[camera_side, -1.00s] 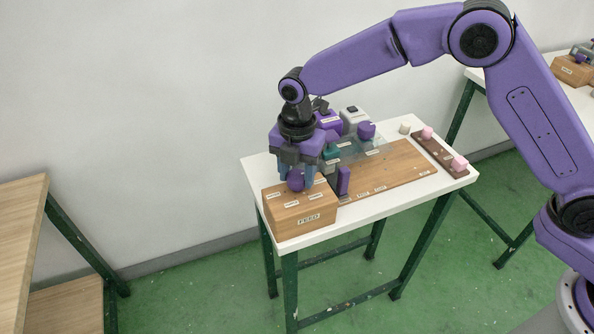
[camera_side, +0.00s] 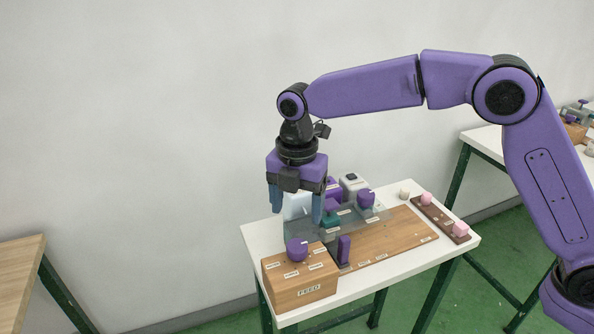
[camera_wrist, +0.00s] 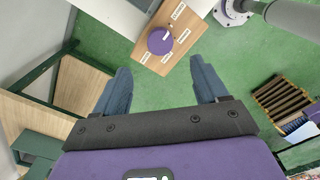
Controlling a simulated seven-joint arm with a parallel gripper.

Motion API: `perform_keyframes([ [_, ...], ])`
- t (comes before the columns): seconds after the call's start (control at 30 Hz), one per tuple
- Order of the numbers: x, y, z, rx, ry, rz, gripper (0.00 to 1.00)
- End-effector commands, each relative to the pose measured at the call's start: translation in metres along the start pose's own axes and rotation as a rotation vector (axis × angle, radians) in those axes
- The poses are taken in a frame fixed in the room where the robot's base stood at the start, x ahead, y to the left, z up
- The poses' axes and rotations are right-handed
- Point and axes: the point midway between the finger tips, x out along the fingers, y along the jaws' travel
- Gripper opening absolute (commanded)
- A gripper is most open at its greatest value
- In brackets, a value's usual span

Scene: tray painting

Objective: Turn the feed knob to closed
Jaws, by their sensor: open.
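The feed knob (camera_side: 297,249) is a round purple knob with a pale pointer mark. It sits on top of a wooden box (camera_side: 300,287) labelled FEED, with several small labels around it whose words are too small to read. In the wrist view the knob (camera_wrist: 161,41) lies beyond the fingertips, with its mark toward the upper right. My gripper (camera_side: 295,216) is open, with blue fingers pointing down, empty and apart from the knob, above and behind the box. The wrist view shows both fingers (camera_wrist: 160,80) spread wide with nothing between them.
The box stands at the left front of a white table (camera_side: 262,236). Beside it are a wooden board (camera_side: 400,236), a purple upright block (camera_side: 344,249), a clear panel and another purple knob (camera_side: 365,198). A brown strip (camera_side: 440,220) with pink knobs lies at the right.

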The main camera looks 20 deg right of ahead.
Motion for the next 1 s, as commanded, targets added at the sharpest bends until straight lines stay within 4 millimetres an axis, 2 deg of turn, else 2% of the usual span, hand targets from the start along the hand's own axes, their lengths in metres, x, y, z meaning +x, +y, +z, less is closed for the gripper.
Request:
perform_keyframes([
  [0.03,-0.012,0.001,0.0,0.0,-0.001,0.006,0.73],
  [0.2,-0.044,0.001,0.0,-0.001,-0.001,0.005,0.73],
  [0.4,-0.069,0.001,0.0,-0.001,0.0,0.003,0.73],
  [0.6,-0.076,0.0,0.0,-0.001,0.0,0.001,0.73],
  [1.0,-0.076,0.0,0.0,-0.001,0.0,0.0,0.73],
])
